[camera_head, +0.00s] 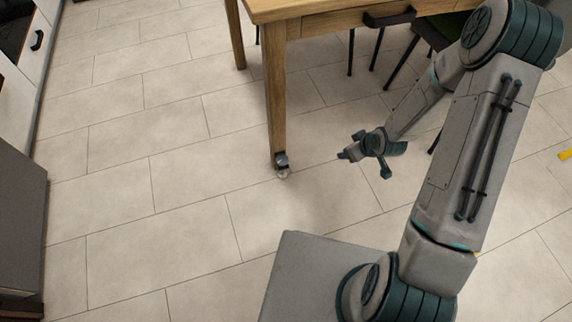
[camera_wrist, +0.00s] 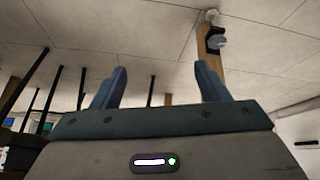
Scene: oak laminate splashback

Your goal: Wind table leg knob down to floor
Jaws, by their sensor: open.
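The wooden table leg (camera_head: 276,95) stands near the middle of the head view. A dark bracket with a grey knob (camera_head: 282,160) is at its lower end, with a pale round foot (camera_head: 283,174) below it by the floor. In the wrist view the picture is upside down, and the knob (camera_wrist: 218,42) shows beside the leg (camera_wrist: 208,60), beyond the right finger. My gripper (camera_head: 364,165) is open and empty, low above the floor, to the right of the knob and apart from it. Its two blue fingers (camera_wrist: 161,82) are spread in the wrist view.
The wooden tabletop (camera_head: 330,22) has a dark handle (camera_head: 389,17) on its front. Dark chair legs (camera_head: 377,50) stand under the table, right of the leg. A white cabinet (camera_head: 22,75) and a grey unit (camera_head: 20,220) line the left. The tiled floor (camera_head: 150,180) left of the leg is clear.

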